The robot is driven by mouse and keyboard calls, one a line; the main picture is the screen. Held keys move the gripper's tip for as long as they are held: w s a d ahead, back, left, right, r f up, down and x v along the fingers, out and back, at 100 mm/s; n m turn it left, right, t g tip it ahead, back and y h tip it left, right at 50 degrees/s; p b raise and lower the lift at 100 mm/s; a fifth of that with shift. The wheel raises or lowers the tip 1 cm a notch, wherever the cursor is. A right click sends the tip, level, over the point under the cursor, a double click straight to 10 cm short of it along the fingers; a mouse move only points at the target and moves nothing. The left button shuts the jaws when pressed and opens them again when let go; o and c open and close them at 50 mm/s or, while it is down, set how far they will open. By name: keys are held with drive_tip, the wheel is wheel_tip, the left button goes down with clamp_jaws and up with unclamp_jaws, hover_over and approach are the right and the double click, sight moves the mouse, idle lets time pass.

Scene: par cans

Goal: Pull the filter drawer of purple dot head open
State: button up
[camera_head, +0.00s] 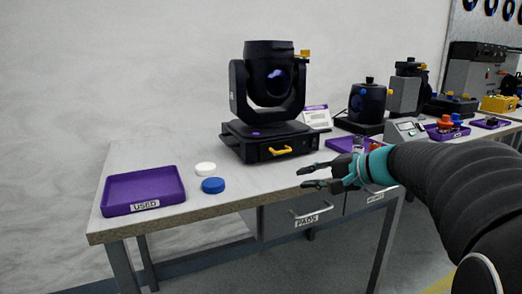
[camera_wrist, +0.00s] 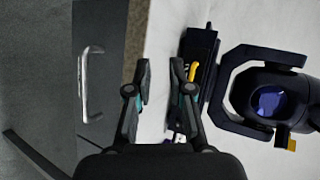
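The purple dot head (camera_head: 268,95) is a black moving-head lamp on a black base, standing on the grey table. A small purple dot (camera_head: 256,133) marks its base. The filter drawer (camera_head: 262,152) is in the base front, with a yellow handle (camera_head: 281,150); it looks shut. In the wrist view the head (camera_wrist: 270,100) lies at the right and the yellow handle (camera_wrist: 194,71) is just right of my fingers. My gripper (camera_head: 304,178) is open and empty, in front of the table edge and to the right of the handle. It also shows in the wrist view (camera_wrist: 144,78).
A purple tray (camera_head: 112,208) labelled USED, a white disc (camera_head: 205,169) and a blue disc (camera_head: 213,185) lie left of the head. A PADS drawer (camera_head: 295,218) with a metal handle is under the table. Other lamps and devices stand at the right.

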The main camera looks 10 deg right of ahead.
drive_tip(key=m+t, duration=0.2)
approach(285, 151)
drive_tip(key=s+d, duration=0.2)
drive_tip(key=s, duration=0.1)
drive_tip(key=shift+y, duration=0.4)
drive_tip(key=x, duration=0.4)
drive_tip(key=p+x, duration=0.1)
drive_tip(key=x, duration=0.9)
drive_tip(key=shift+w+d+r+p, duration=0.15)
drive_tip(key=shift+w+d+p, duration=0.15)
drive_tip(key=shift+d+p, duration=0.05)
clamp_jaws()
